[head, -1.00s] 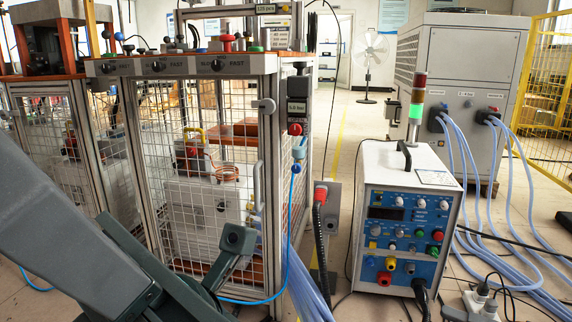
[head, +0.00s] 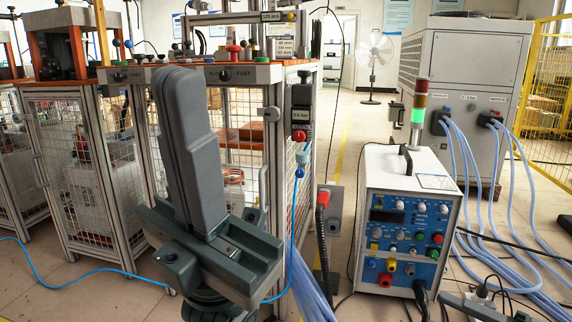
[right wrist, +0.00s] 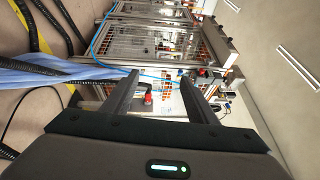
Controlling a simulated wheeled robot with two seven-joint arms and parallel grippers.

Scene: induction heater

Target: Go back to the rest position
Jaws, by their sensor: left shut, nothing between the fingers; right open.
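The mesh cage (head: 270,160) stands behind my left gripper, with another cage (head: 85,185) to its left. The white and blue power unit (head: 405,225) stands on the floor to the right, beside pale hoses (head: 475,170) and a large cabinet (head: 465,75).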

